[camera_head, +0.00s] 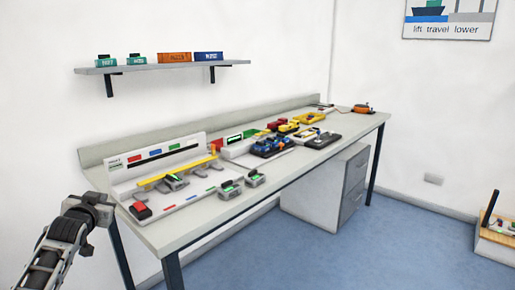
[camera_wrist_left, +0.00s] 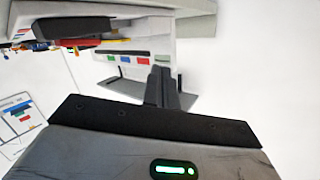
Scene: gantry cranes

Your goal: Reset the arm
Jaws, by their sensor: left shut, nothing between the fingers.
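My left arm comes in at the lower left of the head view. Its left gripper (camera_head: 98,208) is near the left front corner of the long grey table (camera_head: 232,212). In the left wrist view its dark fingers (camera_wrist_left: 161,75) are together with nothing between them. The gantry crane model with a yellow beam (camera_head: 180,169) stands on the table to the right of the gripper, apart from it. My right gripper is not in view.
Small grey units with green tops (camera_head: 255,178) stand near the table's front edge. Blue (camera_head: 270,146) and yellow (camera_head: 310,118) models are farther along. A wall shelf (camera_head: 165,67) holds small containers. A drawer cabinet (camera_head: 345,185) stands under the table. The blue floor in front is clear.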

